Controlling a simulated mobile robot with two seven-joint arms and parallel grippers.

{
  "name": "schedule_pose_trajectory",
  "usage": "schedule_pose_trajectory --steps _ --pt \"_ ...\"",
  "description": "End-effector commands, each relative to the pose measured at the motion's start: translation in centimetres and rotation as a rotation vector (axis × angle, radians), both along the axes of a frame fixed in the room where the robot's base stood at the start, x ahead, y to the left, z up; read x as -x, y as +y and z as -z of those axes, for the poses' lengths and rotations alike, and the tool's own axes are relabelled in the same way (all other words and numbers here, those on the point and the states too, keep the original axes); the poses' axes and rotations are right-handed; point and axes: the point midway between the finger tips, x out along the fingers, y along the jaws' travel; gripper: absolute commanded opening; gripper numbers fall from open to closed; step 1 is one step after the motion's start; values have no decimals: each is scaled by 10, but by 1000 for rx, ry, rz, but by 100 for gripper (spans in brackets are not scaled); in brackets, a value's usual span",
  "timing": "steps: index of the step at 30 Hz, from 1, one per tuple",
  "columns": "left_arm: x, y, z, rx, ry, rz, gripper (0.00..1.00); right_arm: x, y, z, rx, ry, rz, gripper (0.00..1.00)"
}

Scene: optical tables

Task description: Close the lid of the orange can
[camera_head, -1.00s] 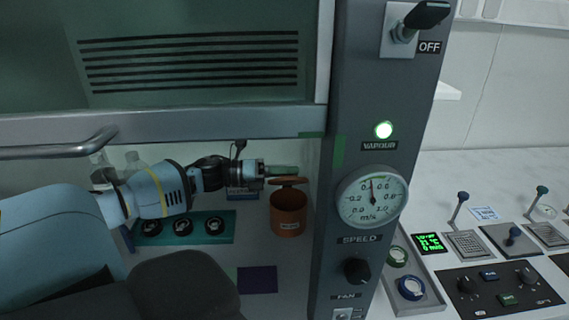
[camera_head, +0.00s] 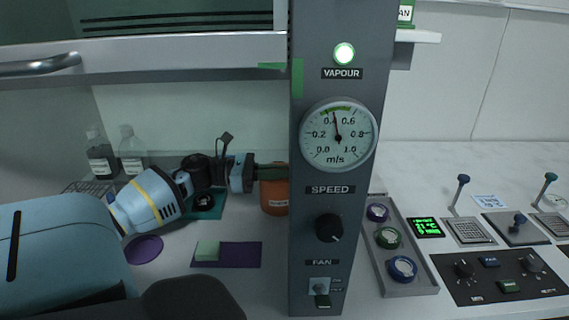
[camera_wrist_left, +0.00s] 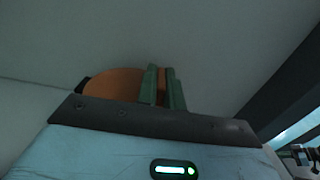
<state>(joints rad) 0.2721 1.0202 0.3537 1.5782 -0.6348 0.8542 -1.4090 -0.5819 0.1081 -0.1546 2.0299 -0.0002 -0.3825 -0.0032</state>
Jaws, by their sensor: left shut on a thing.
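The orange can (camera_head: 272,199) stands inside the hood, its right part hidden behind the grey column. My left gripper (camera_head: 270,172) reaches in from the left at the height of the can's top, its fingers in front of the rim. In the left wrist view an orange round surface, the lid (camera_wrist_left: 112,82), lies beside and partly between the green fingers (camera_wrist_left: 164,86). The left gripper is shut on the lid. In the head view the lid is hidden by the fingers and column, so its angle cannot be told. My right gripper is not in view.
The grey column (camera_head: 331,270) with its gauge stands close to the right of the can. The raised hood sash (camera_head: 190,60) hangs above my arm. Two bottles (camera_head: 132,152) stand behind.

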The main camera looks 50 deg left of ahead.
Motion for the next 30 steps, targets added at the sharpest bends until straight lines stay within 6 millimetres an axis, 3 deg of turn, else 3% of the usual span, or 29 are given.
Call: schedule_pose_trajectory --steps 17,18,23,30 --pt "0 3 3 -29 -23 3 0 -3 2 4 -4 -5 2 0" --pt "0 3 3 -29 -23 3 10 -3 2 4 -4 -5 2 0" --pt "0 4 3 -28 -22 3 31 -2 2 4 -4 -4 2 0" --pt "0 4 3 -27 -22 2 31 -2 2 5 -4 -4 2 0"
